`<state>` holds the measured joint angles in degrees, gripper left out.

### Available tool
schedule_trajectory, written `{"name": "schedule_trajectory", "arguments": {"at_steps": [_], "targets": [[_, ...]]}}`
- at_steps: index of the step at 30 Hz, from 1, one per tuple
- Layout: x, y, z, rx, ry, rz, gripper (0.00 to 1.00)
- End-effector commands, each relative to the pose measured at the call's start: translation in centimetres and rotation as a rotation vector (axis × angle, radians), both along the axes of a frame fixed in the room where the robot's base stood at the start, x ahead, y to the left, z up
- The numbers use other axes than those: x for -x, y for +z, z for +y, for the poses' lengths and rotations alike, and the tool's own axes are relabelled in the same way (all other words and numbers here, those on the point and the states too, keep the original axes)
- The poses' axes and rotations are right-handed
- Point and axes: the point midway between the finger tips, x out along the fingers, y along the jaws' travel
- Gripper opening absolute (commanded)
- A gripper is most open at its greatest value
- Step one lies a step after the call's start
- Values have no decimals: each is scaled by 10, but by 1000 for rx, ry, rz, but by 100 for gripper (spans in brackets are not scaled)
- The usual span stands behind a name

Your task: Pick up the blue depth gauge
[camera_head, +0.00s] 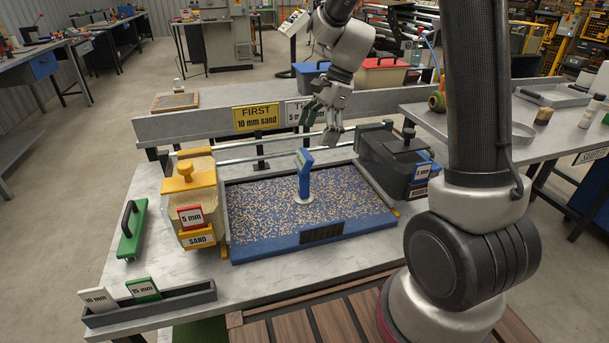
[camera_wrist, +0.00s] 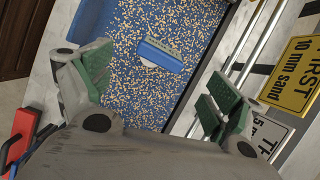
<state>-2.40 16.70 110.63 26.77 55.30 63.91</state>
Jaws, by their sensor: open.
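The blue depth gauge (camera_head: 304,173) stands upright on a pale round foot in the speckled blue tray (camera_head: 310,239). In the wrist view the gauge (camera_wrist: 160,55) is seen from above, between and beyond my finger pads, with its pale foot partly hidden beneath it. My gripper (camera_head: 326,119) hangs above and behind the gauge in the head view, apart from it. In the wrist view my gripper (camera_wrist: 155,96) has its green-padded fingers spread wide, with nothing between them.
A yellow-lidded sand box (camera_head: 190,210) stands left of the tray and a dark box (camera_head: 395,160) right of it. Metal rails and a board with a yellow sign (camera_head: 255,118) run behind. A green handled float (camera_head: 131,232) and a card holder (camera_head: 150,305) lie left.

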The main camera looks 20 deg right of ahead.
Motion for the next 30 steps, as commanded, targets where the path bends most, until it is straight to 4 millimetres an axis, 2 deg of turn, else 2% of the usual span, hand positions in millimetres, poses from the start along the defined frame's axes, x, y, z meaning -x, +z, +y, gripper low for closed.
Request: {"name": "schedule_trajectory", "arguments": {"at_steps": [3, 8, 17, 24, 30], "targets": [[-2, 2, 4, -13, -110, 36, 91], [-2, 0, 5, -14, -193, 71, 91], [0, -32, 18, -12, -205, 78, 91], [0, -64, 33, -13, -204, 76, 91], [0, -70, 36, -12, -204, 75, 91]]}}
